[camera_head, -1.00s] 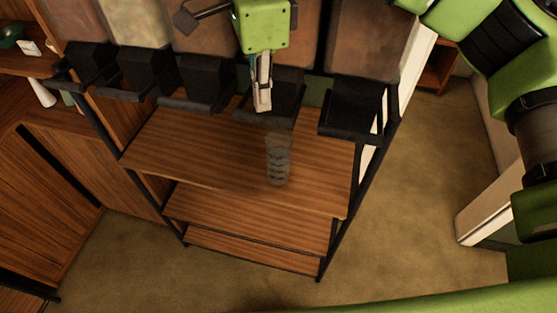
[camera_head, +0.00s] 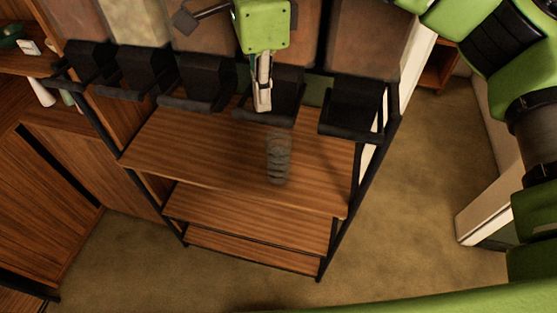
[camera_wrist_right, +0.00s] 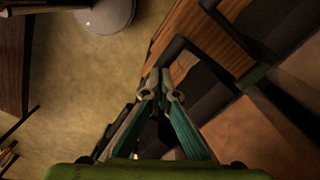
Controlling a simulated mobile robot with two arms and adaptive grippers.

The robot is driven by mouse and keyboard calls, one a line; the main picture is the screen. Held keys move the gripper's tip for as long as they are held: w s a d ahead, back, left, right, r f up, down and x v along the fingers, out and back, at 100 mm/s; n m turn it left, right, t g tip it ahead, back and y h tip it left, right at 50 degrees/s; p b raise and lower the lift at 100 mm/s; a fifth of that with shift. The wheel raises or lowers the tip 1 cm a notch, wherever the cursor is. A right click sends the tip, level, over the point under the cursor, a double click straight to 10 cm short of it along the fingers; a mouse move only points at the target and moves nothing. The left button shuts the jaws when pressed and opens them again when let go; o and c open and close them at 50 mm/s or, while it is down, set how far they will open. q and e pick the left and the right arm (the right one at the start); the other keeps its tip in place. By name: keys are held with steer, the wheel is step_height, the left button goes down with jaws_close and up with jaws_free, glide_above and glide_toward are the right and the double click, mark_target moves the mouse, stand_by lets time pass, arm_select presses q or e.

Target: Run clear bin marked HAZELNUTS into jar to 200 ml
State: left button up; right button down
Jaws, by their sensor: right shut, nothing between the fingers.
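A see-through jar (camera_head: 278,160) stands upright on the top wooden shelf board, below a black dispenser spout (camera_head: 286,98). Its contents look grey-brown and dark; the fill level and marks are too small to read. Several bins with brown or pale contents line the back, and I can read no HAZELNUTS label. My right gripper (camera_head: 263,98) is shut and empty, pointing down in front of the black spout above the jar. In the right wrist view its fingertips (camera_wrist_right: 162,92) are close to a black spout part; whether they touch cannot be told. My left gripper is not in view.
Black spouts (camera_head: 354,108) (camera_head: 208,82) stand in a row along the rack. The shelf board (camera_head: 190,150) is bare left of the jar. A wooden cabinet (camera_head: 45,200) stands left, and open floor (camera_head: 420,180) lies right.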

mark_target(263, 114)
steer(key=shift+f, duration=0.25)
steer(key=shift+f, duration=0.15)
steer(key=shift+f+b, duration=0.3)
steer(key=shift+b, duration=0.2)
steer(key=shift+f+b, duration=0.4)
steer(key=shift+f+b, duration=0.4)
stand_by(0.5)
